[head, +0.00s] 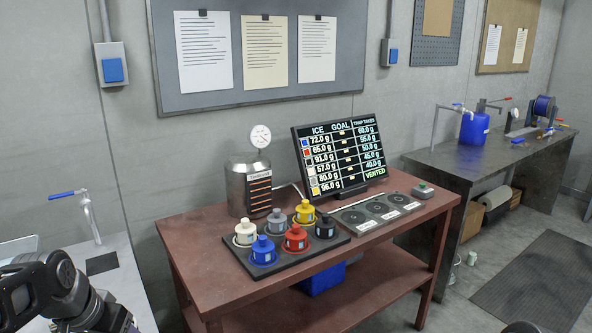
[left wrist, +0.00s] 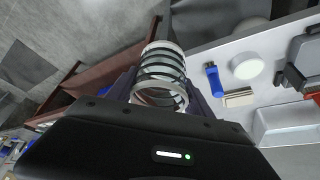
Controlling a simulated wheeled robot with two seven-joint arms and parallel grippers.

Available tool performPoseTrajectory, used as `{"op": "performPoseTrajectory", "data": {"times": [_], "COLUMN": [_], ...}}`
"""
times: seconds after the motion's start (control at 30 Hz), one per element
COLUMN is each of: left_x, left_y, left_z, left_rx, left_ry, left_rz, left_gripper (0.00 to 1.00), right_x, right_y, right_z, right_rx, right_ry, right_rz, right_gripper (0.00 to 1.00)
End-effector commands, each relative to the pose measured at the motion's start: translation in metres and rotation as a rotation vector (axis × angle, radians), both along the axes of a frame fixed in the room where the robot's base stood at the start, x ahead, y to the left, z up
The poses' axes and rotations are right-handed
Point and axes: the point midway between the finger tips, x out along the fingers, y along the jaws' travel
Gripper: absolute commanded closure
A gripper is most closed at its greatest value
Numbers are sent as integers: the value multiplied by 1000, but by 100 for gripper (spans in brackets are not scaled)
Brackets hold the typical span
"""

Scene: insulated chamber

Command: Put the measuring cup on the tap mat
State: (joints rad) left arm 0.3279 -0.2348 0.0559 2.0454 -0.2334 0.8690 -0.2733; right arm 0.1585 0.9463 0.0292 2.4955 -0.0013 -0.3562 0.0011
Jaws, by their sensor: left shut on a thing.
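The measuring cup (left wrist: 162,72) is a clear cylinder with dark rings in the left wrist view. My left gripper (left wrist: 158,88) is shut on it, one finger on each side. The tap mat (head: 101,263) appears to be the small dark square on the pale counter at the left of the head view, below a tap (head: 88,213) with a blue lever. My left arm enters at the lower left of the head view, near that counter; its fingers and the cup are not visible there. My right gripper is not in view.
The pale counter (head: 137,290) is bare around the mat. A red-brown table (head: 190,235) with colored flasks, a steel vessel (head: 248,183) and a screen (head: 337,160) stands to its right. The left wrist view shows a blue-handled tool (left wrist: 214,80) and white disc (left wrist: 247,66) on a pale surface.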

Motion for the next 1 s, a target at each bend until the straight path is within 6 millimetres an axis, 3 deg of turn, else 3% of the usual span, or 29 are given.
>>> {"op": "performPoseTrajectory", "data": {"times": [0.17,0.27,0.37,0.5,0.7,0.77,1.0], "left_x": [20,37,57,81,87,87,87], "left_y": [3,-5,-24,-72,-134,-146,-160], "left_z": [-20,-35,-54,-85,-116,-119,-120], "left_rx": [0,0,2,2,0,0,-1], "left_ry": [3,5,6,5,3,0,0], "left_rz": [168,243,291,260,97,69,40], "left_gripper": [80,80,80,80,80,80,80], "right_x": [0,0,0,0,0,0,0], "right_y": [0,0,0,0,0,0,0], "right_z": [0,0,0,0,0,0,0], "right_rx": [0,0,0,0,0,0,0], "right_ry": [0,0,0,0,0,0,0], "right_rz": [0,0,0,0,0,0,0], "right_gripper": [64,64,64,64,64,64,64]}}
